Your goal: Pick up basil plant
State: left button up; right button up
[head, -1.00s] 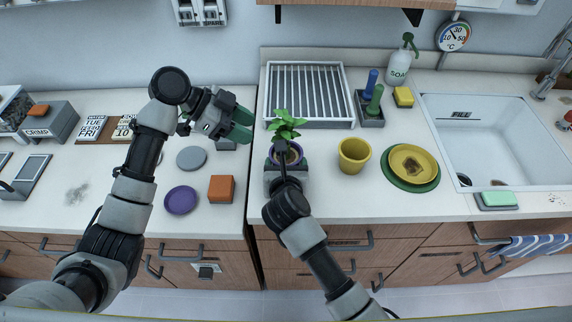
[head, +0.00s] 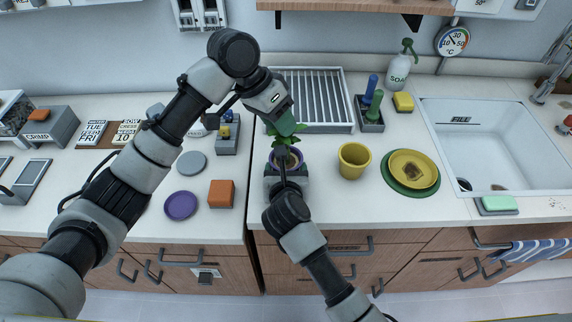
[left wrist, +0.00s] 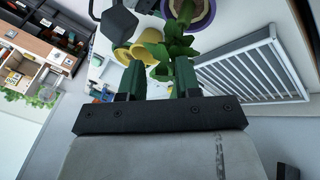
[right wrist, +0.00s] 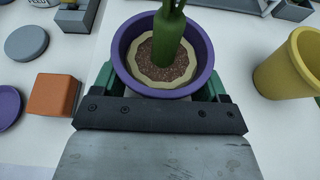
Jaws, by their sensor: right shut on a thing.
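The basil plant (head: 284,150) has green leaves and stands upright in a purple pot (head: 297,159) in the middle of the head view. My right gripper (head: 286,174) is shut on the pot from the front; in the right wrist view its green fingers flank the purple pot (right wrist: 130,77), with soil and a thick green stem (right wrist: 168,42) inside. My left gripper (head: 286,124) is over the plant's top and hides part of the leaves. In the left wrist view its two fingers (left wrist: 160,80) are apart, with leaves (left wrist: 172,52) just beyond and between them.
A dish rack (head: 330,126) stands behind the plant. To the right are a yellow cup (head: 354,160), a yellow plate (head: 405,163) on a green one, and the sink (head: 490,140). An orange block (head: 221,193) and a purple disc (head: 181,205) lie to the left.

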pick_arm(q)
jog(key=d+r+n+y, duration=0.1)
jog(key=n+y, duration=0.1)
jog(key=n, duration=0.1)
jog(key=n+t+y, duration=0.2)
jog(key=n+y, duration=0.1)
jog(key=n, duration=0.4)
send_over(286, 162)
jog(key=f, duration=0.3)
jog(key=w+f, duration=0.1)
jog(key=f, duration=0.1)
jog(key=shift+d+f, duration=0.1)
jog(key=shift+f, duration=2.85)
grip_shut()
